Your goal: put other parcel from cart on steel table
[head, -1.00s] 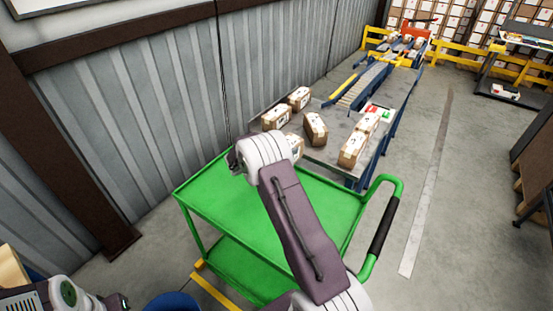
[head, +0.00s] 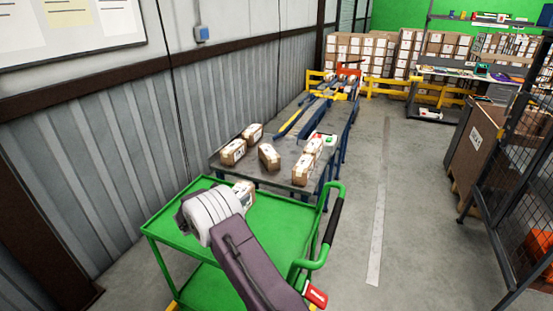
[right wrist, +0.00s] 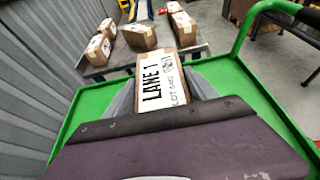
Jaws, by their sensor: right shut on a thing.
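My right gripper (right wrist: 161,90) is shut on a brown parcel (right wrist: 160,72) with a white "LANE 1" label. In the head view the parcel (head: 244,189) shows only partly, past my wrist, which hides the fingers. It is over the far end of the green cart (head: 172,232), near the steel table; I cannot tell whether it touches the cart. The steel table (head: 232,169) stands just beyond the cart. Several labelled parcels stand on it: two at the left, a middle parcel (head: 269,157), and two at the right, such as the near right parcel (head: 303,169). My left gripper is out of view.
A corrugated wall (head: 90,165) runs along the left. The cart's handle (head: 333,222) rises at its right. A conveyor (head: 310,113) leads away behind the table. The table's near edge has bare room between the parcels. The floor (head: 420,215) to the right is clear.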

